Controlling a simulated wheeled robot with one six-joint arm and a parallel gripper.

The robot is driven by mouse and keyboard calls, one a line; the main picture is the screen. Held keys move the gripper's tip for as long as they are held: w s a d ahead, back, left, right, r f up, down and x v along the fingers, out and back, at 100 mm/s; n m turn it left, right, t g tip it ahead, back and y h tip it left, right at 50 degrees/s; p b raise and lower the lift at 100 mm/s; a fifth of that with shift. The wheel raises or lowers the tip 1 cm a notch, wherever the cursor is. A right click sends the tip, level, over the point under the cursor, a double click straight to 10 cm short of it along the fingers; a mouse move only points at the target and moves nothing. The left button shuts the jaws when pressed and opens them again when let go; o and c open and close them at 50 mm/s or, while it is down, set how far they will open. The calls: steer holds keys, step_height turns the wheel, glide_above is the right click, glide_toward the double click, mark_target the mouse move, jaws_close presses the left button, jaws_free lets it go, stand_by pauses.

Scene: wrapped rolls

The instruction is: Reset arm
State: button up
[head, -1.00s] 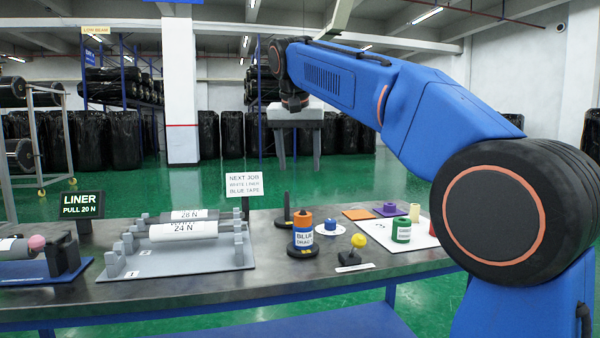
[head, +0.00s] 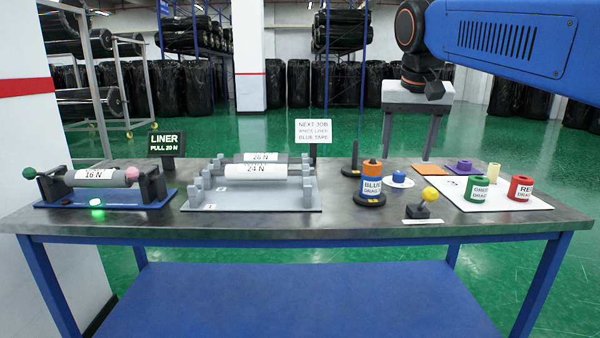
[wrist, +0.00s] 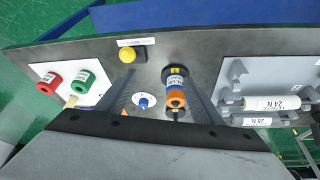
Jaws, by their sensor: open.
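My gripper (head: 410,148) hangs at the upper right of the head view, behind the table's far edge in the picture, with its grey fingers pointing down. The fingers are apart with nothing between them. My blue arm reaches in from the right edge. In the wrist view my gripper (wrist: 160,78) is also open. Below and beyond the fingers there are an orange-topped blue roll (wrist: 176,95) on a black post and a small blue piece (wrist: 144,101) on a white disc. Both lie on the table, clear of the fingers.
The grey table (head: 300,225) holds a roller stand (head: 95,183) with a green light, a rack (head: 255,195) with white-wrapped rolls, the orange-and-blue roll (head: 371,183), a yellow-knobbed piece (head: 430,194), and green (head: 479,193) and red (head: 521,188) rolls on a white sheet. The front middle is clear.

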steer(key=s+d+f+n, duration=0.1)
steer(key=s+d+f, duration=0.1)
steer(key=s+f, duration=1.1)
steer(key=s+d+f+n+y, duration=0.1)
steer(key=s+d+f, duration=0.1)
steer(key=s+f, duration=1.1)
step_height(320, 180, down, 5)
steer(key=shift+d+f+n+t, duration=0.1)
steer(key=shift+d+n+t, duration=0.2)
steer(key=shift+d, duration=0.05)
